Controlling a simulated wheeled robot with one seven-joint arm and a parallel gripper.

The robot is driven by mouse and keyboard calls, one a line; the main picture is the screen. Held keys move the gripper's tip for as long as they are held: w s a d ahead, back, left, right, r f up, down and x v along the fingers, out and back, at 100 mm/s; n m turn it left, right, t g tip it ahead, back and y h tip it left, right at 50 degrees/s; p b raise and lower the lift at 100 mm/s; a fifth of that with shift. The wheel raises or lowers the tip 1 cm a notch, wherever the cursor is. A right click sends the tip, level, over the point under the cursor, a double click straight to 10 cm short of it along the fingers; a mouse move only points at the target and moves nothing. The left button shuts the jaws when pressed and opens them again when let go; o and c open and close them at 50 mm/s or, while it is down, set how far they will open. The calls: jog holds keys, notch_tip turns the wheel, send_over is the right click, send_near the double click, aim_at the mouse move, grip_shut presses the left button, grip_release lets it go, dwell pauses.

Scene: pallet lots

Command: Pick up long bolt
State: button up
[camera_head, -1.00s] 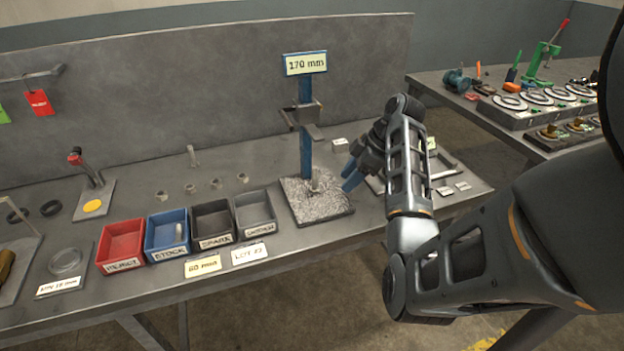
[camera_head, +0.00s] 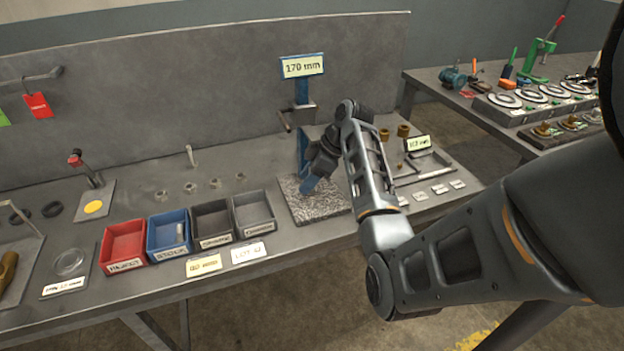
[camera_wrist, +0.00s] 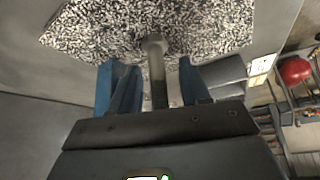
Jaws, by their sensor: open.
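A grey long bolt (camera_wrist: 157,72) shows in the wrist view with its round head toward the top of the picture and its shank running down between my two blue fingers. My gripper (camera_wrist: 149,75) is open, with a finger on either side of the bolt and visible gaps to the shank. In the head view, my gripper (camera_head: 307,180) is low over the speckled plate (camera_head: 325,209) of the gauge stand (camera_head: 302,92) marked 170 mm. My gripper and arm hide the bolt there.
A red bin (camera_head: 122,243), a blue bin (camera_head: 168,235), a dark bin (camera_head: 212,222) and a grey bin (camera_head: 254,215) stand left of the plate. A thin upright pin (camera_head: 190,156) and several small nuts are behind them. A shallow tray (camera_head: 432,160) lies to the right.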

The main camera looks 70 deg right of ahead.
jog(key=shift+c, duration=0.4)
grip_shut()
jog(key=shift+r, duration=0.15)
